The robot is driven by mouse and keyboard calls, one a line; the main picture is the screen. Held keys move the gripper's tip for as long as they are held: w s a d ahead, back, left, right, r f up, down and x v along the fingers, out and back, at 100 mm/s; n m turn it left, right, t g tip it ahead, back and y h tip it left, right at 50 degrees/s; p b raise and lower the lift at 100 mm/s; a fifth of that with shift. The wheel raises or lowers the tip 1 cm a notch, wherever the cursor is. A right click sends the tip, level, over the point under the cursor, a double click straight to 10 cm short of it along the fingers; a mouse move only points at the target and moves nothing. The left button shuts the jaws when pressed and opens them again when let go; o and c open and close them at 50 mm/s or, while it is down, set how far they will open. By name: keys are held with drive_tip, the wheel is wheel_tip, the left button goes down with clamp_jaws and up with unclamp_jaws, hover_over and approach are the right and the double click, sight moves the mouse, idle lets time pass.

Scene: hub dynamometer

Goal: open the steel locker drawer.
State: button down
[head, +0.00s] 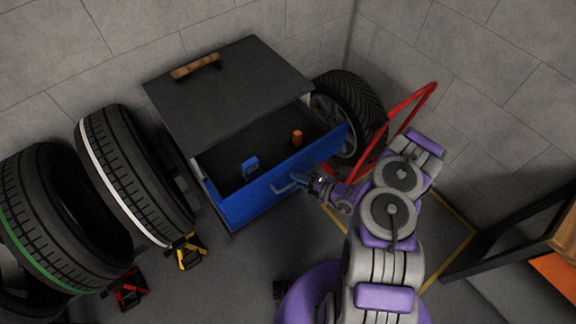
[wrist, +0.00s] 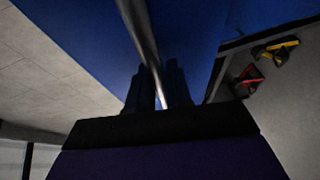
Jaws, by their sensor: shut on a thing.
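The steel locker has a dark grey top (head: 225,95) and a blue drawer (head: 262,199) that stands pulled out, its inside showing. Inside the drawer lie a small blue object (head: 250,167) and a small orange object (head: 297,137). A metal bar handle (head: 290,186) is on the drawer's front; the handle also shows in the wrist view (wrist: 143,35), running down between the fingers. My gripper (head: 312,182) is at the drawer front, shut on the handle; its dark fingers (wrist: 160,88) stand on either side of the bar.
Large tires (head: 135,175) stand left of the locker, with yellow (head: 187,252) and red (head: 130,290) stands by them. Another tire (head: 352,105) and a red tubular frame (head: 398,112) are at the right. A dark-framed bench (head: 520,232) is farther right. Walls close off the back.

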drive_tip(key=shift+s+d+f, duration=0.15)
drive_tip(key=shift+s+d, duration=0.7)
drive_tip(key=shift+s, duration=0.3)
drive_tip(key=c, duration=1.1)
unclamp_jaws()
drive_tip(key=p+v, duration=0.3)
drive_tip(key=v, duration=1.4)
drive_tip(key=shift+d+p, duration=0.25)
drive_tip(key=shift+p, duration=0.05)
